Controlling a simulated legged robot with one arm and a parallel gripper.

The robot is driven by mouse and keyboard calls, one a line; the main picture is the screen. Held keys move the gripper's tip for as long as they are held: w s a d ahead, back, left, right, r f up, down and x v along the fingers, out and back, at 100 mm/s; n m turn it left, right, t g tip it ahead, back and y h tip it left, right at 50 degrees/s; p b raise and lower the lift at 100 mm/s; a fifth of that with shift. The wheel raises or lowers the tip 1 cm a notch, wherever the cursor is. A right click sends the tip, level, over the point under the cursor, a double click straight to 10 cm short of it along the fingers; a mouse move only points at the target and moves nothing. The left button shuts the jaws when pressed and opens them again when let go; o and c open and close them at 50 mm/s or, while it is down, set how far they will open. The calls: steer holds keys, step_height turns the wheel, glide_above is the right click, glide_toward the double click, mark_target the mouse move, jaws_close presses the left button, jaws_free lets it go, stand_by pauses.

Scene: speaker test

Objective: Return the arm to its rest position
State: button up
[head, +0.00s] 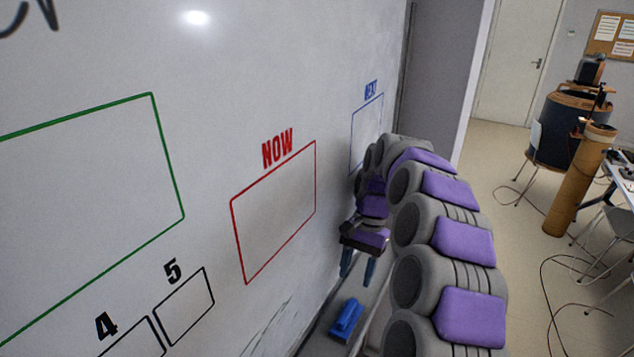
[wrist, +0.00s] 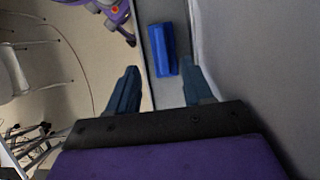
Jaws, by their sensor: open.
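My arm (head: 455,245), with grey and purple segments, reaches forward beside the whiteboard and bends back down near its far end. My gripper (head: 358,278) points down with its two blue-grey fingers apart and empty. In the wrist view my gripper (wrist: 160,75) shows the same two fingers spread wide. A blue block-like object (head: 346,318) lies on the grey ledge below the gripper. It also shows in the wrist view (wrist: 161,50), beyond and between the fingertips, apart from them.
The whiteboard (head: 275,215) stands close on the left, with a red "NOW" box, a blue "NEXT" box and numbered boxes. A cardboard tube (head: 578,185), a dark barrel (head: 560,130), chairs, a table and cables stand at the right. Open floor (head: 500,225) lies between.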

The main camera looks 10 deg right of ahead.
steer(key=s+a+r+n+t+h, duration=0.1)
steer(key=s+a+r+n, duration=0.15)
steer(key=s, duration=0.55)
steer(key=s+a+r+n, duration=0.2)
steer(key=s+r+n, duration=0.15)
steer(key=s, duration=0.55)
steer(key=s+d+f, duration=0.1)
steer(key=s+f, duration=0.1)
steer(key=s, duration=0.7)
steer(key=s+d+f+n+t+h, duration=0.1)
steer(key=s+d+f, duration=0.1)
steer(key=s, duration=0.7)
steer(key=shift+s+f+h, duration=0.25)
steer(key=shift+f+h, duration=0.05)
steer(key=shift+f, duration=0.05)
